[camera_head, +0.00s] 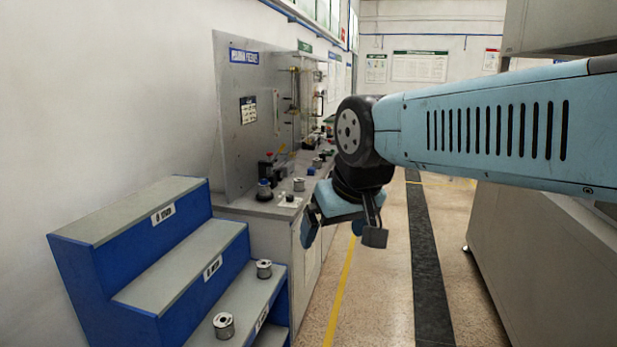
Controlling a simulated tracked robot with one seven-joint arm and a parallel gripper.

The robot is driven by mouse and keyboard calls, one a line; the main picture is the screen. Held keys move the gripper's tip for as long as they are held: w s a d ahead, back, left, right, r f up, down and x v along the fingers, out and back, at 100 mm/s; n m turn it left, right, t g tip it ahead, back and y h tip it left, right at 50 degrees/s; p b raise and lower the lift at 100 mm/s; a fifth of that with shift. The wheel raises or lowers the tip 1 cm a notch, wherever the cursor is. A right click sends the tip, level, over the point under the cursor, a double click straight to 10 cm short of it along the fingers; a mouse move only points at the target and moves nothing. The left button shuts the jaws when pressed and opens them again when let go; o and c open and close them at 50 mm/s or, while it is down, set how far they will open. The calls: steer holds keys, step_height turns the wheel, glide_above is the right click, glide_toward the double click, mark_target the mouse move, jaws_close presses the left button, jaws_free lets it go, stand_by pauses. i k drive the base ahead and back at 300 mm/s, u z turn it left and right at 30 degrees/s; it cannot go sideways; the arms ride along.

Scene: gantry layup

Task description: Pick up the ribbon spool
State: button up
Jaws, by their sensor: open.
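I cannot tell which one is the ribbon spool. My gripper (342,236) hangs over the aisle, right of the counter and steps, its fingers apart and pointing down. It touches no spool, and nothing shows between its fingers. My arm hides part of the counter's far end.
The blue steps (180,262) stand against the left wall. A grey counter (250,205) with an upright panel (240,110) and several small items lies behind them. A large grey machine (545,255) stands at right. The aisle floor (385,290) between is clear.

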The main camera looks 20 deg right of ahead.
mark_target(317, 163)
steer(key=k, duration=1.3)
steer(key=z, duration=0.3)
steer(key=i, duration=0.8)
steer(key=z, duration=0.85)
steer(key=i, duration=1.1)
steer(key=z, duration=0.45)
steer(key=i, duration=2.15)
steer(key=u, duration=0.75)
steer(key=i, duration=0.95)
steer(key=u, duration=0.75)
